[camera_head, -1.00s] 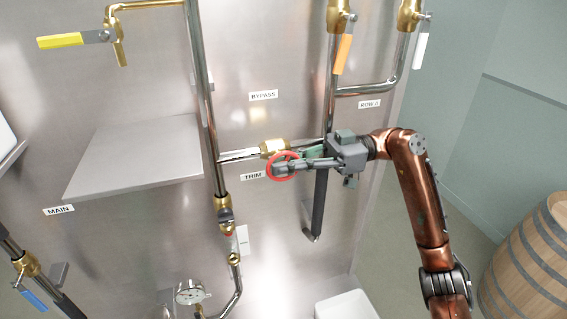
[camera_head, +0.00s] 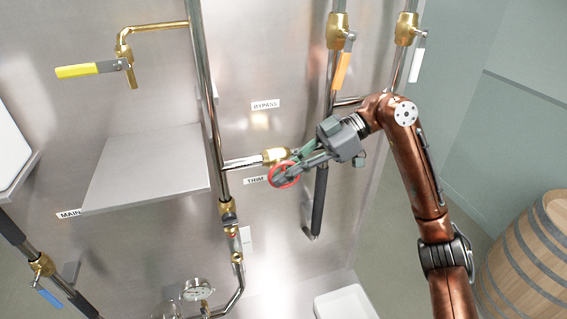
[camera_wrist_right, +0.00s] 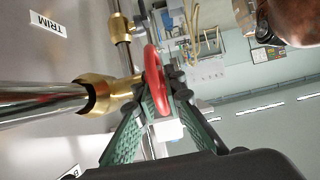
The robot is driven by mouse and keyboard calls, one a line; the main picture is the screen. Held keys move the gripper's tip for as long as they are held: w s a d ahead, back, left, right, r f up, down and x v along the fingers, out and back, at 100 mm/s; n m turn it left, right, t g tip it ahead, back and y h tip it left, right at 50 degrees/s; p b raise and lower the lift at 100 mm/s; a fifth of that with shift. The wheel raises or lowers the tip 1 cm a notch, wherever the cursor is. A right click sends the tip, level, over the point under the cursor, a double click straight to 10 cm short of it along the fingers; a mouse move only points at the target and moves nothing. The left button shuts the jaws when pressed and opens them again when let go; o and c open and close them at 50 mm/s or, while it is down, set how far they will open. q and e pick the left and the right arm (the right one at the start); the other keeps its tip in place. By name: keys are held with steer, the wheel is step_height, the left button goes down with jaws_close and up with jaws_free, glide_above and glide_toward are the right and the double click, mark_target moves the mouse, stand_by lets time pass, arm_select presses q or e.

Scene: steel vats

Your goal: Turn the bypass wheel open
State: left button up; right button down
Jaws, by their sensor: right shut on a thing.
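The red wheel (camera_head: 271,181) sits on a brass valve (camera_head: 275,155) on a short steel pipe, between the BYPASS label (camera_head: 265,104) above and the TRIM label (camera_head: 256,181) below. My right gripper (camera_head: 287,171) reaches it from the right, tilted down to the left, and is shut on its rim. In the right wrist view the red wheel (camera_wrist_right: 153,75) shows edge-on between the green-padded fingers, with the brass valve (camera_wrist_right: 98,95) to its left. The fingers hide part of the wheel. My left gripper is out of view.
A yellow-handled valve (camera_head: 90,69) is at upper left, above a metal shelf (camera_head: 145,170). Orange (camera_head: 342,70) and white (camera_head: 416,65) lever handles hang at upper right. A gauge (camera_head: 197,289) is below. A barrel (camera_head: 535,265) stands at lower right.

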steer(key=shift+r+h+p, duration=0.15)
steer(key=shift+h+p, duration=0.55)
steer(key=shift+p, duration=0.1)
steer(key=c, duration=2)
jaws_free()
